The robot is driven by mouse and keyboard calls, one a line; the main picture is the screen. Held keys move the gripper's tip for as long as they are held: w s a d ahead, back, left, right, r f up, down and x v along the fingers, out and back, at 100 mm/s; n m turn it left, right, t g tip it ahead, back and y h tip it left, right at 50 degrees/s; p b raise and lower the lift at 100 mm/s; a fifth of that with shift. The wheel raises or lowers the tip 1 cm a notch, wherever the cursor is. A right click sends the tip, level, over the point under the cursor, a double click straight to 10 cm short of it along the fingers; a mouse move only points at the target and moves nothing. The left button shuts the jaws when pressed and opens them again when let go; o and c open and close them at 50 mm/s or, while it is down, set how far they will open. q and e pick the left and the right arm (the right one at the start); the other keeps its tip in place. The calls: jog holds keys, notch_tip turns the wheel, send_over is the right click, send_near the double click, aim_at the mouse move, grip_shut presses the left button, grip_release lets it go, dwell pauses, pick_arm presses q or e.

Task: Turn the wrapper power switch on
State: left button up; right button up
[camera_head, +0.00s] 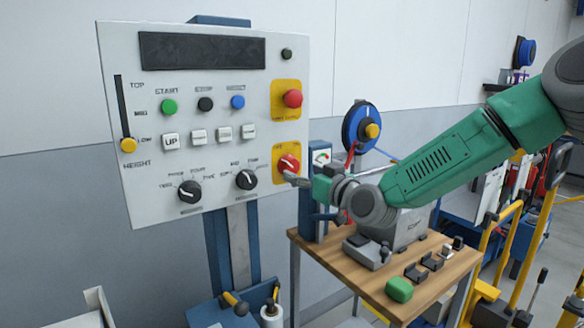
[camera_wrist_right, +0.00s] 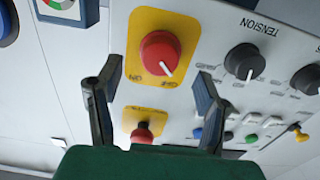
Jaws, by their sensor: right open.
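The power switch is a red rotary knob (camera_head: 289,164) on a yellow plate at the lower right of the white control panel (camera_head: 215,80). In the right wrist view the knob (camera_wrist_right: 160,53) has a white pointer line turned toward the OFF label; the ON label lies to the left of it. My right gripper (camera_head: 296,179) is at the knob's lower right in the head view. In the wrist view its two dark fingers (camera_wrist_right: 158,80) are spread, one on each side of the knob's plate, with nothing between them gripped. Contact cannot be told. My left gripper is not in view.
A red mushroom button (camera_head: 292,99) sits on another yellow plate above the switch. Black dials (camera_head: 190,191) and coloured buttons are to the left.

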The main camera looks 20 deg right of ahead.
aim_at(294, 168)
jog(key=x, duration=0.5)
jog(key=c, duration=1.2)
